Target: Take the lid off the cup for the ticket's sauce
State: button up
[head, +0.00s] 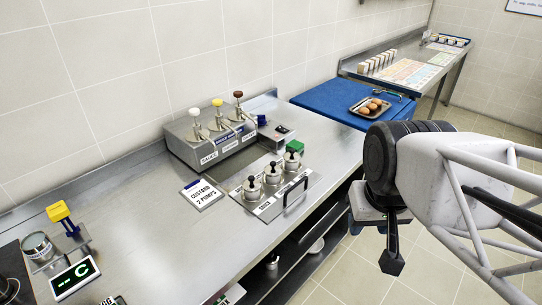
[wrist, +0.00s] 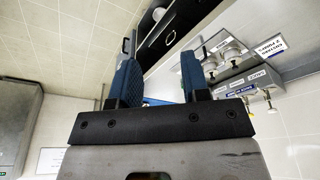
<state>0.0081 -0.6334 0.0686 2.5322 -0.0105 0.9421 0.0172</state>
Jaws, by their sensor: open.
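Three steel cups (head: 272,177) with black-knobbed lids stand in a row on a steel tray (head: 268,209) with a dark handle, on the counter. Their front labels are too small to read surely. The ticket (head: 201,194) left of them reads "CUSTARD 2 PUMPS". My gripper (head: 392,258) hangs over the floor, right of the counter and well apart from the cups. In the wrist view my gripper (wrist: 160,78) has its two blue fingers spread, with nothing between them. The cups (wrist: 234,52) show beyond the right finger, seen at a tilt.
A steel pump station (head: 215,137) with white, yellow and brown pump heads stands behind the cups. A blue board (head: 330,103) with a tray of eggs (head: 368,106) lies farther right. A scale (head: 74,276) and yellow-topped tool (head: 60,212) sit at the left. The front counter middle is clear.

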jog(key=shift+o, duration=0.9)
jog(key=n+g, duration=0.3)
jog(key=n, duration=1.5)
send_over(273, 162)
jog(key=f, duration=0.7)
jog(key=s+f, duration=0.1)
jog(key=f, duration=0.2)
jog(key=shift+d+f, duration=0.15)
jog(key=shift+w+a+f, duration=0.25)
jog(key=shift+w+f, duration=0.05)
jog(key=shift+w, duration=0.2)
